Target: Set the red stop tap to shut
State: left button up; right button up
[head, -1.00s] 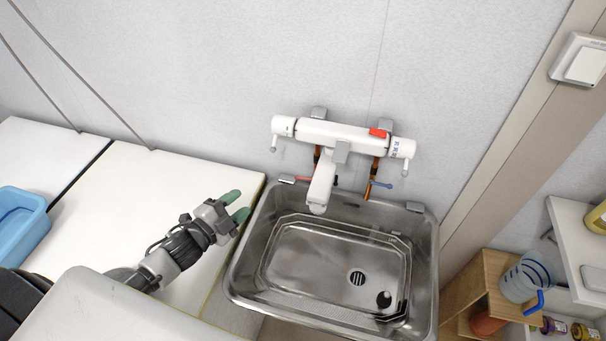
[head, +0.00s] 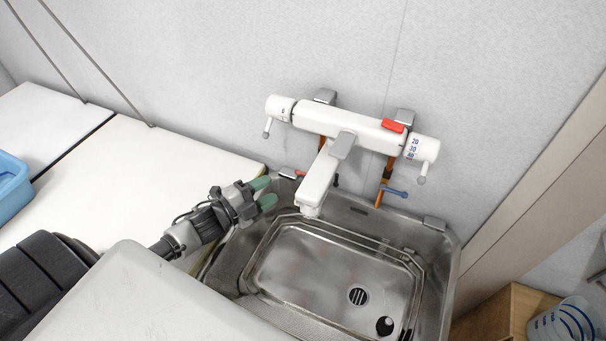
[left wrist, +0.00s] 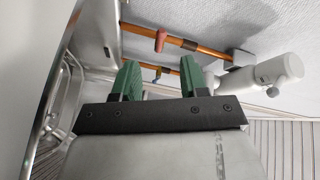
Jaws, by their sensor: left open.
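The red stop tap (head: 300,173) shows in the head view as a small red handle below the left part of the wall mixer, just behind the basin's back rim. In the left wrist view the red handle (left wrist: 160,40) sits on a copper pipe (left wrist: 203,50) and seems to lie across it. My left gripper (head: 265,193) has green fingers and is open and empty, over the basin's back left corner, a little in front of and left of the tap. In the left wrist view its fingertips (left wrist: 159,75) point toward the pipes, apart from the handle. My right gripper is out of view.
A blue stop tap (head: 396,192) is on the right pipe. The white mixer (head: 350,124) with a red button (head: 393,126) and a spout (head: 318,182) overhangs the basin (head: 240,262). A white counter (head: 165,165) lies left, with a blue tub (head: 12,185).

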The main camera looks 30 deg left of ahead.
aim_at(298, 171)
pick_arm(q)
jog(key=b+x, duration=0.2)
jog(key=x, duration=0.7)
jog(key=shift+w+d+r+b, duration=0.1)
jog(key=shift+w+d+b, duration=0.05)
jog(key=shift+w+b, duration=0.15)
